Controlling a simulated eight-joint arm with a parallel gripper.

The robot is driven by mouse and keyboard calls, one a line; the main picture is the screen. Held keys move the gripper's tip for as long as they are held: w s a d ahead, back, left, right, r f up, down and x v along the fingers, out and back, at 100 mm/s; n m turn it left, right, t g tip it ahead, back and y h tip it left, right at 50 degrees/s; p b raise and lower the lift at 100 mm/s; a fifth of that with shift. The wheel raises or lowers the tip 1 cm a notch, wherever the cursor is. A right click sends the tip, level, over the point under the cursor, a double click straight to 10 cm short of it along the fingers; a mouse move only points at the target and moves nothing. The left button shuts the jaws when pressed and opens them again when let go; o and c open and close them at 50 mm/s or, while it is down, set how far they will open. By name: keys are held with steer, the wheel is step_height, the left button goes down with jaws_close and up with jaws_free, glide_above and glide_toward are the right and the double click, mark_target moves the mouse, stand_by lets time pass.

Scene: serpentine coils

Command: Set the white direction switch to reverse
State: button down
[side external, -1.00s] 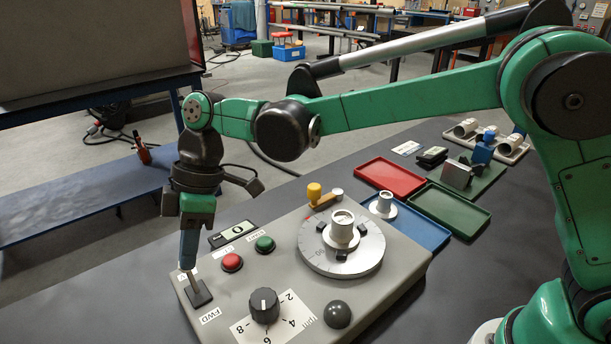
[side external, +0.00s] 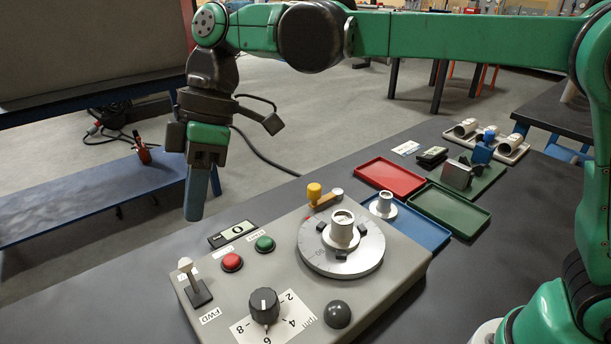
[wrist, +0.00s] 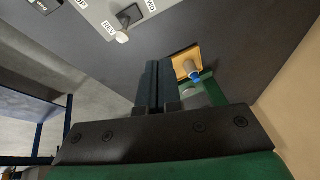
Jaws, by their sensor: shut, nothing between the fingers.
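The white direction switch (side external: 186,265) stands on a dark square plate at the left end of the grey control box. Its stem leans away from the FWD label (side external: 210,316), toward the far left edge. In the wrist view the white knob (wrist: 122,37) lies beside the REV label (wrist: 108,30), on the side away from FWD. In the side view the knob partly hides that label. My gripper (side external: 194,217) is shut and empty, its fingers pointing down. It hangs above the switch, clear of it. The shut fingers (wrist: 156,66) also show in the wrist view.
Red (side external: 232,262) and green (side external: 264,243) buttons, a black rpm knob (side external: 264,305) and a round dial with a chuck (side external: 341,255) share the box. Red (side external: 390,166), blue (side external: 432,237) and green (side external: 480,208) trays lie to the right. The air around my gripper is free.

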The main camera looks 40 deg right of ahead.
steer(key=shift+w+v, duration=0.1)
steer(key=shift+v, duration=1.05)
steer(key=shift+w+v, duration=0.15)
steer(key=shift+v, duration=1)
steer(key=s+d+f+m+t+h, duration=0.1)
steer(key=s+d+f+m+t, duration=0.1)
steer(key=d+m, duration=0.3)
steer(key=s+d+f+m+t+h, duration=0.2)
steer(key=s+d+f+m+t, duration=0.1)
steer(key=d, duration=0.6)
steer(key=s+d+f+m+t+h, duration=0.1)
steer(key=s+d+f+m+t, duration=0.2)
steer(key=d+f+m, duration=0.2)
steer(key=shift+d+m+t, duration=0.3)
steer(key=shift+d+m, duration=0.75)
steer(key=shift+m, duration=0.05)
